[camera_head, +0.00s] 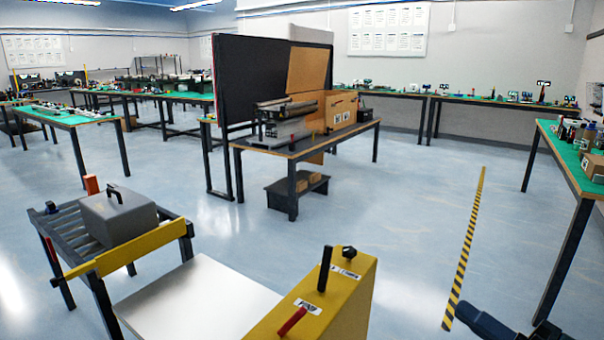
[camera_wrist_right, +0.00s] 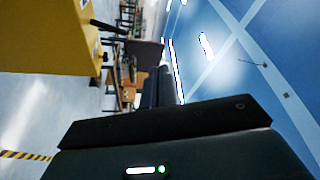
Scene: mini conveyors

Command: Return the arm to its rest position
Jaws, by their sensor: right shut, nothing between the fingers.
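My right gripper (camera_head: 468,312) shows at the bottom right of the head view, dark and low over the floor. It is shut, with nothing between its fingers. It is apart from the yellow-sided machine (camera_head: 330,300) to its left, with open floor between them. In the right wrist view my dark gripper body fills the lower part of the sideways picture. My left gripper is in neither view.
A roller conveyor (camera_head: 70,233) carries a grey box (camera_head: 118,215) at the left. A white plate (camera_head: 195,300) lies beside the yellow machine. A green-topped bench (camera_head: 565,155) stands at the right. The floor around the striped line (camera_head: 466,245) is clear.

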